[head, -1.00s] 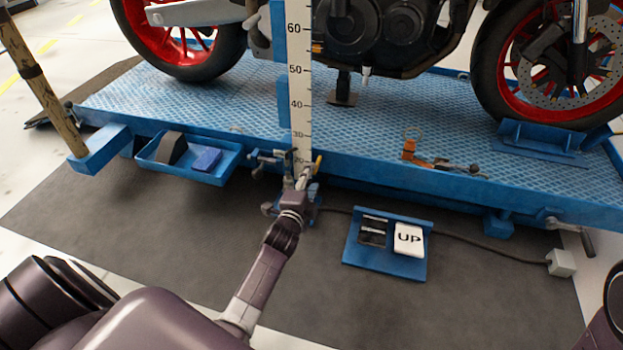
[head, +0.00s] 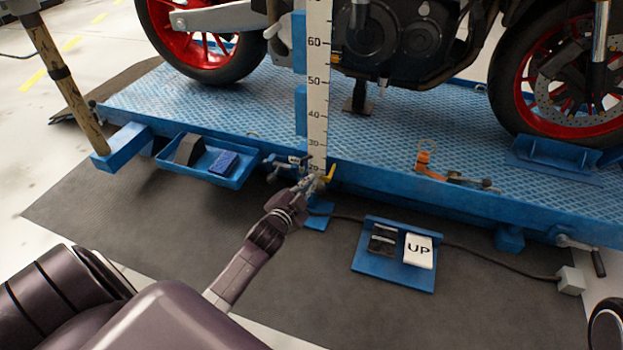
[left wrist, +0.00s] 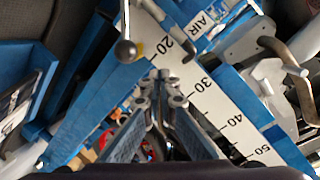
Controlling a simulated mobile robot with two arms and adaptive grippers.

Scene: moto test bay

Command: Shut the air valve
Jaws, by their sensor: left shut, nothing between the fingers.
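The air valve's yellow handle (head: 330,173) stands up at the lift's front edge, just right of the foot of the height scale. Its body is partly hidden by my gripper. In the left wrist view an AIR label (left wrist: 203,22) shows beside the scale, and a lever with a round knob (left wrist: 126,51) is at upper left; I cannot tell whether this lever is the valve's. My left gripper (head: 312,183) is shut and empty, in front of the scale's foot and left of the yellow handle. Its closed fingertips also show in the left wrist view (left wrist: 163,78).
The height scale (head: 317,100) rises from the blue lift platform (head: 245,112), which carries a motorcycle (head: 400,50). A blue tray (head: 235,176) hangs to the left. The mat (head: 150,225) in front is mostly clear.

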